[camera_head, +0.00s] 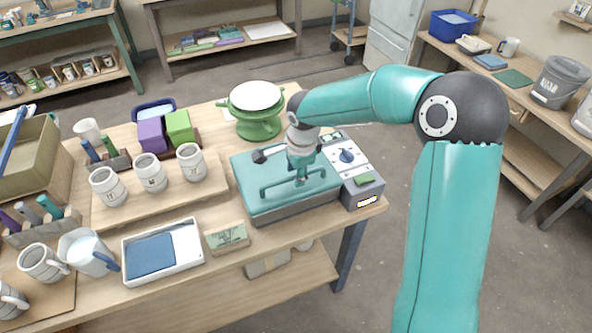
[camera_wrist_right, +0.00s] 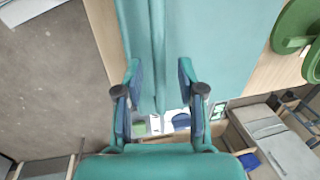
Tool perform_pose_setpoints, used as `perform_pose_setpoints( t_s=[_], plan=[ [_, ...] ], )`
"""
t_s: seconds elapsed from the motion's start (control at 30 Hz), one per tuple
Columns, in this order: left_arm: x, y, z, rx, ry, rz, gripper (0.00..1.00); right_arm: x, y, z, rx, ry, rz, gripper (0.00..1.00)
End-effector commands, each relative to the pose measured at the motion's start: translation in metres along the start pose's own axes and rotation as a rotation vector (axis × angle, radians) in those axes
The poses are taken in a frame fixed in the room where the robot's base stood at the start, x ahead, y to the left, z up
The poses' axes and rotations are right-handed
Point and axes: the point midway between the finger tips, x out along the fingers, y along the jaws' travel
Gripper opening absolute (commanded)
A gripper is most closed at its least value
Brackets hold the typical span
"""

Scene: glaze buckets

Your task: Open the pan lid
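The pan is a teal rectangular box on the wooden table, with its teal lid (camera_head: 250,180) lying flat and closed on top. A thin teal bar handle (camera_head: 275,187) stands on the lid. My right gripper (camera_head: 301,176) points down over the lid at the handle and partly hides it. In the right wrist view, its two fingers (camera_wrist_right: 160,72) are apart, with a narrow teal bar between them over the teal lid surface (camera_wrist_right: 210,50). I cannot tell whether the fingers touch the bar. My left gripper is not in view.
A white control box (camera_head: 345,158) with a blue dial adjoins the pan's right side. A green wheel (camera_head: 255,97) stands behind it.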

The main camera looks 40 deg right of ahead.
Motion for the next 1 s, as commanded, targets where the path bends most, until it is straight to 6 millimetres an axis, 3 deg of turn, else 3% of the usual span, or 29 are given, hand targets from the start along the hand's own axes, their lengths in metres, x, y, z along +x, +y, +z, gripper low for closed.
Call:
perform_pose_setpoints(
  t_s=[0.27,0.53,1.0],
  plan=[
    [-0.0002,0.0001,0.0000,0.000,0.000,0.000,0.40,0.0023,0.0003,-0.0007,0.001,0.000,0.000,0.39],
    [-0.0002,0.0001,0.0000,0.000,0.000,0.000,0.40,0.0020,0.0004,-0.0008,0.000,0.000,0.000,0.00],
    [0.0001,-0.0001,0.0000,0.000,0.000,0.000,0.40,-0.0002,0.0006,-0.0011,0.000,0.001,-0.001,0.00]
  ],
)
